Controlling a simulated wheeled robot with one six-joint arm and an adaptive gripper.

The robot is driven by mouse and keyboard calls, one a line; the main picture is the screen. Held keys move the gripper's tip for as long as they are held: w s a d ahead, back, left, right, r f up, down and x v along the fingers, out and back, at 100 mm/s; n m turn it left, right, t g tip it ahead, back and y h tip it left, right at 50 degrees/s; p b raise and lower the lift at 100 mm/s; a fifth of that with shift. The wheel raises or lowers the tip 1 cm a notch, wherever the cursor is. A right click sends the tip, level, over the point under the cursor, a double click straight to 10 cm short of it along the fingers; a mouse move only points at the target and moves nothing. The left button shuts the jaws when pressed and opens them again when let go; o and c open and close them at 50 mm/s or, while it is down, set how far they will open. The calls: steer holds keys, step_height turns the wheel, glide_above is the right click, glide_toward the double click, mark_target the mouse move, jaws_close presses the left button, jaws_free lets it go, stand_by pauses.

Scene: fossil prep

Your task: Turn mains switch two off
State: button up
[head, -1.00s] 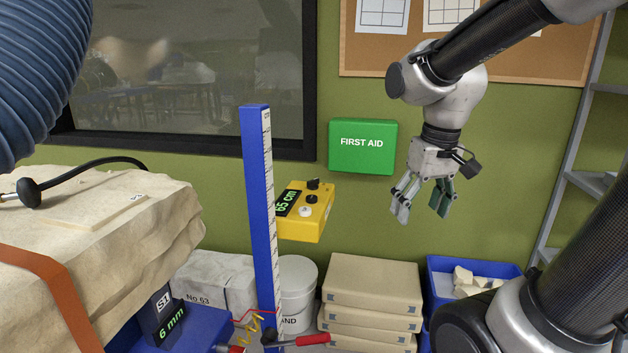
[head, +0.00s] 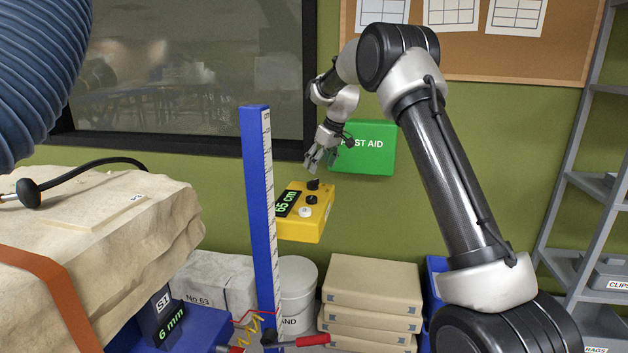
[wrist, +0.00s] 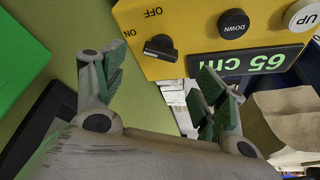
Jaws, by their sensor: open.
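A yellow control box (head: 303,228) stands beside the blue measuring post, with a green 65 cm readout. A black rotary knob (head: 313,185) sits on its top end; in the wrist view the knob (wrist: 160,48) lies beside the words ON and OFF. Its handle lies slantwise; I cannot tell for sure which word it points to. No number two is legible on it. My gripper (head: 320,160) is open and empty, just above the knob in the head view. In the wrist view its fingers (wrist: 160,78) are spread either side of the knob, apart from it.
The box also has a black DOWN button (wrist: 234,23) and a white UP button (wrist: 302,14). The blue post (head: 258,200) stands close left. A green first aid box (head: 375,150) hangs behind my gripper. Boxes (head: 372,290) are stacked below.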

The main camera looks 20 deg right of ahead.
mark_target(313, 181)
steer(key=x, duration=0.7)
steer(key=shift+f, duration=0.2)
steer(key=shift+c, duration=0.2)
steer(key=c, duration=1)
